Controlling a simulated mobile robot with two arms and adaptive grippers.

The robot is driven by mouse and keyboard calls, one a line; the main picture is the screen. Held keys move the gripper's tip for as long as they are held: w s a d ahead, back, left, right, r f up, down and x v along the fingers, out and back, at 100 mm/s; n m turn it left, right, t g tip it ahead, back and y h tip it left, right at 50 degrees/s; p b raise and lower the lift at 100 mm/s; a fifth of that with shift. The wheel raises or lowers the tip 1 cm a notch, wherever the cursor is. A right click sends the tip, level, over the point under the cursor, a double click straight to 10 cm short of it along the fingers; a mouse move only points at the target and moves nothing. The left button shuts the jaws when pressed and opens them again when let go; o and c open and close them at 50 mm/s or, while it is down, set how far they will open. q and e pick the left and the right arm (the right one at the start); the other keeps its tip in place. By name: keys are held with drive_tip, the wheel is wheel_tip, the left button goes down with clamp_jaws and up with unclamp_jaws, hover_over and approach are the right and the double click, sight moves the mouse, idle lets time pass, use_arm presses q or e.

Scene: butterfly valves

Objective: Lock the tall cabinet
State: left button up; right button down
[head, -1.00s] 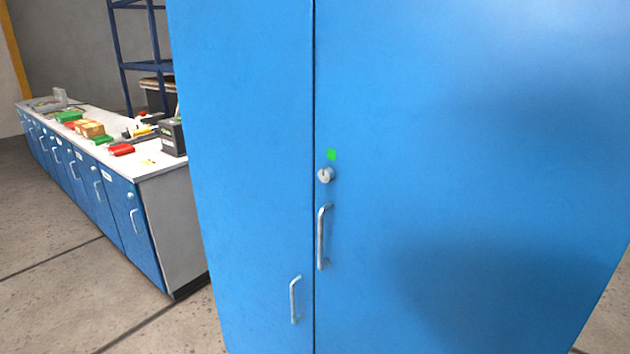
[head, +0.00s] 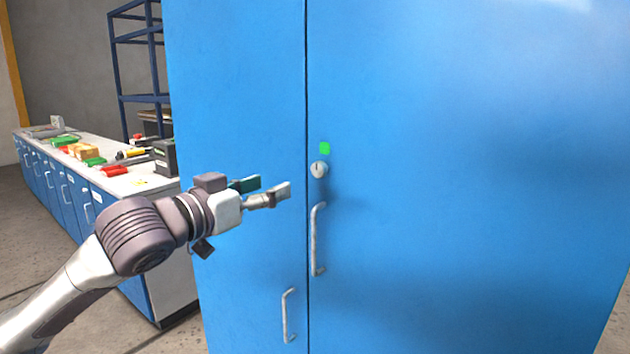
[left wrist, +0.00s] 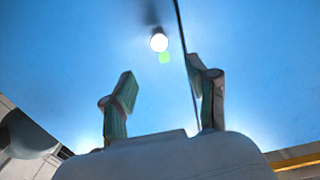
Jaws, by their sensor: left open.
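The tall blue cabinet (head: 450,200) fills the right of the head view, both doors shut, with a dark seam between them. A round silver lock (head: 319,170) sits on the right door, below a small green mark (head: 325,148). Two silver handles lie lower: one on the right door (head: 317,240) and one on the left door (head: 289,315). My left gripper (head: 268,190) is open and empty, left of the lock and apart from it. In the left wrist view the lock (left wrist: 159,40) shows bright, beyond and between the open fingers (left wrist: 162,92). My right gripper is not in view.
A long workbench (head: 155,186) with blue doors stands at the left, carrying red, green and orange items and a dark box (head: 165,157). A blue shelf rack (head: 140,98) stands behind it. Grey floor is open at the far left.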

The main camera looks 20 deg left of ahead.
sight(317, 169)
use_arm(q)
drive_tip(key=p+x, duration=0.2)
drive_tip(key=x, duration=1)
drive_tip(key=shift+w+d+r+p, duration=0.1)
drive_tip(key=shift+w+d+p, duration=0.05)
drive_tip(key=shift+w+p, duration=0.2)
drive_tip(key=shift+w+d, duration=0.2)
drive_tip(key=shift+w, duration=0.3)
